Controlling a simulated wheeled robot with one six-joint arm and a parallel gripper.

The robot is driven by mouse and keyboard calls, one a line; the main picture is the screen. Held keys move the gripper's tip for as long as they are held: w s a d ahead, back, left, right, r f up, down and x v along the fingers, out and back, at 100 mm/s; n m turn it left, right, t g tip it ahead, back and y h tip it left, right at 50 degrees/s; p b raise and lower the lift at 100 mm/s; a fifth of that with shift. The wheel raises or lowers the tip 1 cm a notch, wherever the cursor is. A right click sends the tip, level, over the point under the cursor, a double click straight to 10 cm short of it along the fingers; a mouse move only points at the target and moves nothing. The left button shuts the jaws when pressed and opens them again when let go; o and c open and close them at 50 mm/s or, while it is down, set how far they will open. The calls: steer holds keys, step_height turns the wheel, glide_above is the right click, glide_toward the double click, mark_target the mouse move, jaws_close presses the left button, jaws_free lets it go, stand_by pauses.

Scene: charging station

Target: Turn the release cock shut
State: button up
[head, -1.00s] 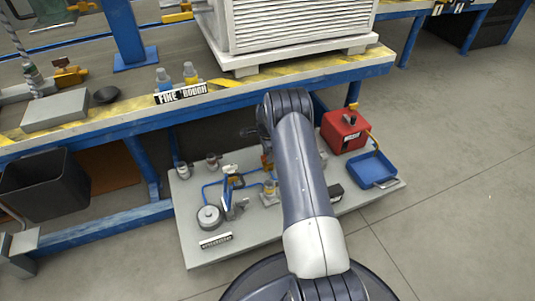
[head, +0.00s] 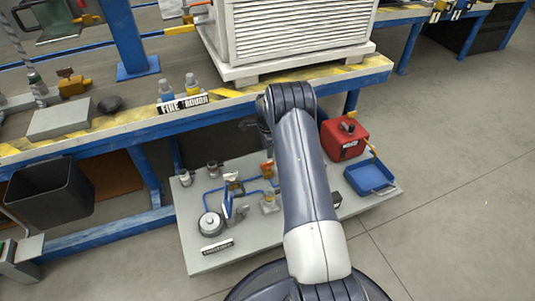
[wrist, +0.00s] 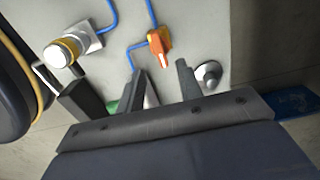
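The release cock looks to be the orange valve (wrist: 160,42) with a pale-tipped lever, set on thin blue pipes in the wrist view. In the head view an orange part (head: 267,170) shows on the low grey board, just left of my arm. My gripper (wrist: 161,82) has its two dark fingers apart with nothing between them. The valve lies just beyond the fingertips, near the middle of the gap, and looks clear of them. In the head view my gripper is mostly hidden behind my arm.
The low grey board (head: 205,258) also carries a round gauge-like part (head: 210,223) and small jars. A red can (head: 343,138) and a blue tray (head: 370,174) stand at its right. The blue-framed workbench (head: 130,130) overhangs behind. A yellow-banded cylinder (wrist: 64,51) shows left in the wrist view.

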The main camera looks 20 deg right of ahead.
mark_target(267, 162)
step_height(267, 162, up, 3)
steer(key=shift+r+p, duration=0.1)
steer(key=shift+p, duration=0.25)
step_height(267, 162, down, 11)
steer(key=b, duration=0.4)
steer(key=shift+r, duration=0.1)
stand_by(0.6)
